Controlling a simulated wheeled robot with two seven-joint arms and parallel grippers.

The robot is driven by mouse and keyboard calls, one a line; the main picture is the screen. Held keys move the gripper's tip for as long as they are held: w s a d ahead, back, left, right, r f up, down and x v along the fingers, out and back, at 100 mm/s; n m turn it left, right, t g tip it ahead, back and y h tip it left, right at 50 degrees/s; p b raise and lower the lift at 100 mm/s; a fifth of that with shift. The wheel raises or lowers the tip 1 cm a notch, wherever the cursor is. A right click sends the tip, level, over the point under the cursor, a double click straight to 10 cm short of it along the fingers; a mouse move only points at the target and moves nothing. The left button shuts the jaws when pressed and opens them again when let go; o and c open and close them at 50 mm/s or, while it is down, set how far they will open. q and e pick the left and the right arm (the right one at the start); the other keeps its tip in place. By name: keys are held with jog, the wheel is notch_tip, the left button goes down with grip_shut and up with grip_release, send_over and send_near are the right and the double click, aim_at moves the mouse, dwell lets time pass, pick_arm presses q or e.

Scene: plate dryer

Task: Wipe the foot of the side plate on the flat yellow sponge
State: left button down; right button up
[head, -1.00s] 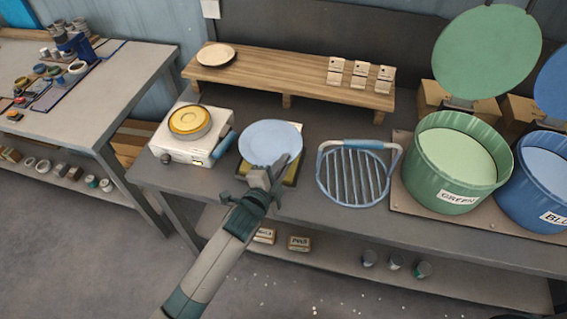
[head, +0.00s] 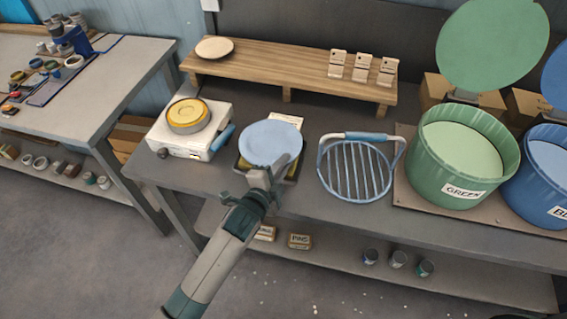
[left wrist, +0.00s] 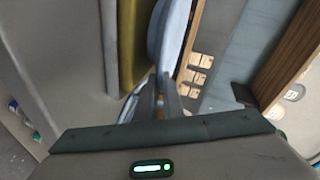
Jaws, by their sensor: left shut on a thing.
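The pale blue side plate (head: 268,142) is held at its near edge by my left gripper (head: 272,172), which is shut on its rim. The plate is over the flat yellow sponge (left wrist: 134,45), and hides most of it in the head view. In the left wrist view the plate (left wrist: 170,40) shows nearly edge-on beside the sponge, with the fingers at its rim. Whether the foot touches the sponge I cannot tell. My right gripper is not in view.
A white burner unit (head: 197,142) with a yellow round piece (head: 188,113) stands left. A blue wire rack (head: 355,172) stands right, then a green tub (head: 462,165) and a blue tub (head: 545,170). A wooden shelf (head: 285,75) stands behind, holding a beige plate (head: 214,48).

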pick_arm(q)
jog(key=shift+f+b, duration=0.35)
jog(key=shift+f, duration=0.2)
dwell(1.2)
jog(key=shift+d, duration=0.1)
